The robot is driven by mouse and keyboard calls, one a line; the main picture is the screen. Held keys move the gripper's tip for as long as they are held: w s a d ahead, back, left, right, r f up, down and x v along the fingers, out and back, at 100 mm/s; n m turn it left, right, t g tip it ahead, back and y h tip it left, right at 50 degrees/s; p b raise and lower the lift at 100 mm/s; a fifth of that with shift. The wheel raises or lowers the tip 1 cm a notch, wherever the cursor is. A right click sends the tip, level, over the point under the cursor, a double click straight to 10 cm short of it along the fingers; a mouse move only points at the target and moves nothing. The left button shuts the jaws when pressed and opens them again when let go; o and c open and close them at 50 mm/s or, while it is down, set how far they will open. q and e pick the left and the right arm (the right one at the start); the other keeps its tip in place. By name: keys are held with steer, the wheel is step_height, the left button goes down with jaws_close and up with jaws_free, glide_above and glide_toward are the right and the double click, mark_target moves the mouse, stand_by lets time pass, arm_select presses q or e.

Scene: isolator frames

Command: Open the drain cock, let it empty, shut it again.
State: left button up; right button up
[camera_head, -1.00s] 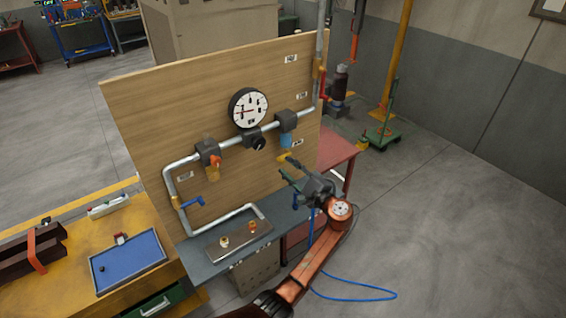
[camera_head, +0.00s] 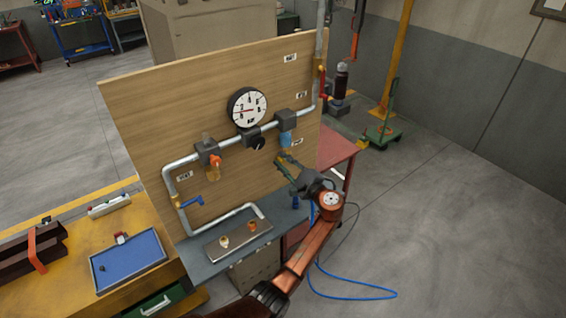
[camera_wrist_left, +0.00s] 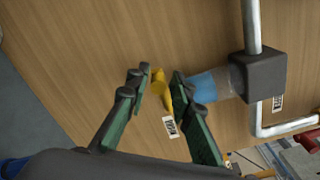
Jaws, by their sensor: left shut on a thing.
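The drain cock is a small yellow tap (camera_wrist_left: 160,90) below the blue bowl (camera_wrist_left: 208,86) of a dark filter block on the pipe. The bowl also shows in the head view (camera_head: 287,138), with the cock mostly hidden behind my gripper. My left gripper (camera_wrist_left: 161,79) has its green-padded fingers on either side of the yellow tap and is shut on it. In the head view the left gripper (camera_head: 282,158) reaches up to the cock from the lower right. I cannot tell how far the cock is turned. My right gripper is in neither view.
The wooden board (camera_head: 140,105) carries the pipework, a round gauge (camera_head: 248,107), an orange-handled unit (camera_head: 215,161) and a blue-handled valve (camera_head: 194,203). A metal plate with fittings (camera_head: 240,237) lies on the grey shelf below. A blue tray (camera_head: 127,262) stands at left.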

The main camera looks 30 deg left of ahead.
arm_select(q)
steer(key=shift+f, duration=0.15)
jaws_close()
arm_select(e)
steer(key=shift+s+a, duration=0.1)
